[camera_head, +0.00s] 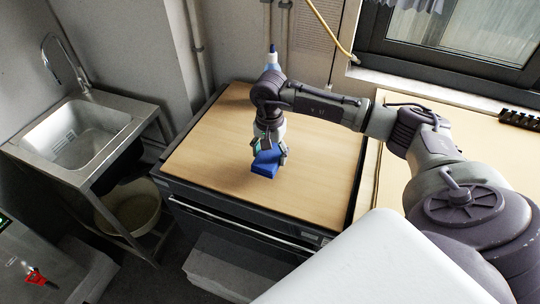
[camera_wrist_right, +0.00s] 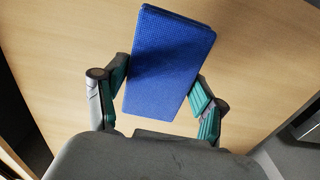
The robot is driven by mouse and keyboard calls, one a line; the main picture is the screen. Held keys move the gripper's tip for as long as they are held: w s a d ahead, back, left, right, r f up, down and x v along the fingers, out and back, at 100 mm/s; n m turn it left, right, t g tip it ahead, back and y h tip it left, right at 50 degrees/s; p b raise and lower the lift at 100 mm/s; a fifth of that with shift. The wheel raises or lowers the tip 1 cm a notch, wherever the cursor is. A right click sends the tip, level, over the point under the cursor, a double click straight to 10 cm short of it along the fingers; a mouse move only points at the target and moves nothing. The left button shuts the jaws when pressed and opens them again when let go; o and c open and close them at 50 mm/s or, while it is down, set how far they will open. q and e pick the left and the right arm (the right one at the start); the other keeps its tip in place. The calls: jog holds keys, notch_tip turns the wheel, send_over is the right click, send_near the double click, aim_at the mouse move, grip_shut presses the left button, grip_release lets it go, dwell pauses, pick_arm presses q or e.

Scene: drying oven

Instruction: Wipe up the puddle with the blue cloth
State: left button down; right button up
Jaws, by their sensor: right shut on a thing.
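The blue cloth (camera_head: 265,168) is a folded, flat rectangular pad. My right gripper (camera_head: 269,149) reaches down over the wooden top (camera_head: 215,150) and is shut on it. In the right wrist view the cloth (camera_wrist_right: 168,65) sits between the two teal-padded fingers and sticks out beyond them. It is at or just above the wooden surface; I cannot tell whether it touches. I cannot make out a puddle in either view; part of the top is hidden behind my right arm and the cloth. My left gripper is not in view.
A dark-framed window (camera_head: 450,45) and a black rack (camera_head: 519,120) are at right. The wooden top around the cloth looks clear.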

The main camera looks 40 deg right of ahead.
notch_tip(320, 180, up, 4)
jog(key=shift+f+p, duration=0.25)
jog(key=shift+p, duration=0.45)
jog(key=shift+s+d+r, duration=0.1)
jog(key=shift+r, duration=0.15)
